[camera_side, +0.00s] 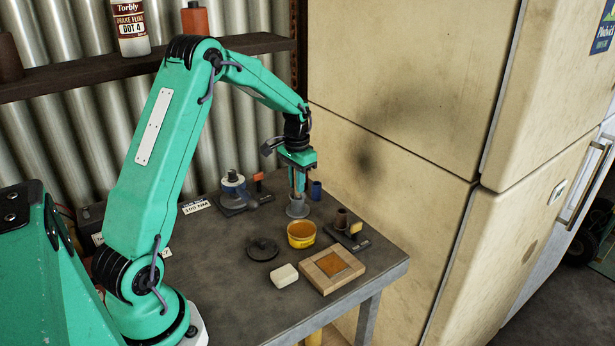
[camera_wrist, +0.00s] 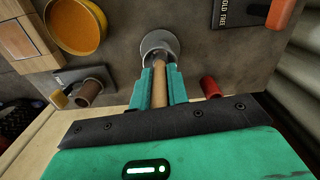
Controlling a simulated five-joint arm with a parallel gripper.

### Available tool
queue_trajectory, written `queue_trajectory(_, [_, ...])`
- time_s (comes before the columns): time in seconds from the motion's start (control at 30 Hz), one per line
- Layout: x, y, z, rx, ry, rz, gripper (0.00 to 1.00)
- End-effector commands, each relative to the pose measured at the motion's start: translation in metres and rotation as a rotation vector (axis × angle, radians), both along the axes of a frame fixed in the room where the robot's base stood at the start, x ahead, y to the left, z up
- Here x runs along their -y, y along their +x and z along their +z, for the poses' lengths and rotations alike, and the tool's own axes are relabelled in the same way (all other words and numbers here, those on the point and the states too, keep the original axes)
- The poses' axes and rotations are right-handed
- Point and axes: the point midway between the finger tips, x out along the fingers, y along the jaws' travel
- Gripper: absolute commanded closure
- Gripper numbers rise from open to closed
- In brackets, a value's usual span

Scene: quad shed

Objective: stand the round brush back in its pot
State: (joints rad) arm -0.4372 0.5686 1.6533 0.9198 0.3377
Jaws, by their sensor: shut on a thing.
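My gripper (camera_side: 298,186) points down over the far part of the bench, and its fingers also show in the wrist view (camera_wrist: 160,80). It is shut on the round brush, whose wooden handle (camera_wrist: 159,92) lies between the fingers. The grey round pot (camera_side: 297,209) stands on the bench right below the fingers. In the wrist view the pot's pale rim (camera_wrist: 158,38) is just beyond the fingertips, and the brush's far end overlaps it. The fingers hide most of the brush in the side view. I cannot tell how deep its end sits in the pot.
A yellow tub (camera_side: 301,235) stands in front of the pot. A black lid (camera_side: 263,249), white block (camera_side: 284,275) and wooden tray (camera_side: 318,281) lie nearer. The fridge (camera_side: 390,110) rises beyond.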

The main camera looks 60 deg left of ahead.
Motion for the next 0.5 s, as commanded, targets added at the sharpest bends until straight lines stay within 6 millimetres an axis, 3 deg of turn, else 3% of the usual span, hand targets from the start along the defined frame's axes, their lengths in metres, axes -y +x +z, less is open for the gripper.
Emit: queue_trajectory(0.5, [0.0000, 0.0001, -0.0072, 0.001, 0.000, 0.000, 1.00])
